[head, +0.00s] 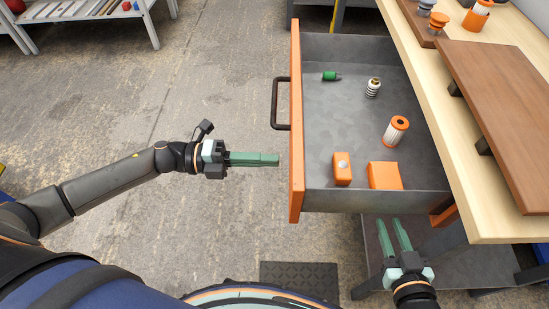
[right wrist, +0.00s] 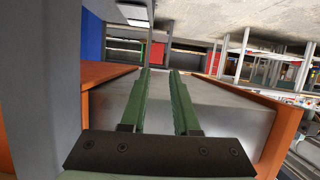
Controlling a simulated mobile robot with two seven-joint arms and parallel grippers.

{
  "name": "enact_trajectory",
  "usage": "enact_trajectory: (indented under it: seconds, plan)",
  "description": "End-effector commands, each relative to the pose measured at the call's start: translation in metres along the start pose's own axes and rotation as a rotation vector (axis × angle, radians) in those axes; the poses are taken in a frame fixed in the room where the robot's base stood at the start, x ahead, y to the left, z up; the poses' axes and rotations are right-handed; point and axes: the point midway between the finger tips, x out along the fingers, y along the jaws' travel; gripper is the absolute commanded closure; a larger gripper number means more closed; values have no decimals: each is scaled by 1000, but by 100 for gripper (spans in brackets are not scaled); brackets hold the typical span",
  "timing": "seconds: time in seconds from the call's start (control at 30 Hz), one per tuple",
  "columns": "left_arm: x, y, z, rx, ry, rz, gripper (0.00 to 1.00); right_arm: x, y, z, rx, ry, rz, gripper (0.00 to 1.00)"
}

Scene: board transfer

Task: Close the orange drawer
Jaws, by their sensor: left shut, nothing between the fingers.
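The orange drawer stands pulled out from the wooden workbench (head: 425,95). Its orange front (head: 297,125) faces left and carries a dark handle (head: 276,104). My left gripper (head: 278,159) is shut and empty, its tips just left of the drawer front, below the handle in the picture; I cannot tell whether they touch. My right gripper (head: 391,222) is open and empty beside the drawer's near side wall (head: 375,202). In the right wrist view the drawer's grey side (right wrist: 230,105) and orange front (right wrist: 282,135) show beyond the open fingers (right wrist: 160,88).
In the drawer lie a green piece (head: 331,76), a ribbed white piece (head: 373,87), an orange-and-white cylinder (head: 396,130) and two orange blocks (head: 342,168). A brown board (head: 495,110) is on the bench. The floor left of the drawer is clear.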

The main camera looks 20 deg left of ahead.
Motion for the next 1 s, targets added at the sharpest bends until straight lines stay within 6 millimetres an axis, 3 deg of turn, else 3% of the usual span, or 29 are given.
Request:
enact_trajectory:
  seconds: [0.2, 0.73, 0.93, 1.0]
  plan:
    - [19, 0, 0, -1, 0, -1, 100, 0, 1, -3, -4, 14, 2, 71]
    - [25, -1, 0, -1, 0, -1, 100, 0, 1, -4, -3, 13, 1, 71]
    - [51, -2, 0, -1, 1, -4, 100, -1, 0, 4, 10, -30, -4, 71]
    - [66, -3, 0, 0, 2, -6, 100, -2, -3, 20, 22, -85, -9, 71]
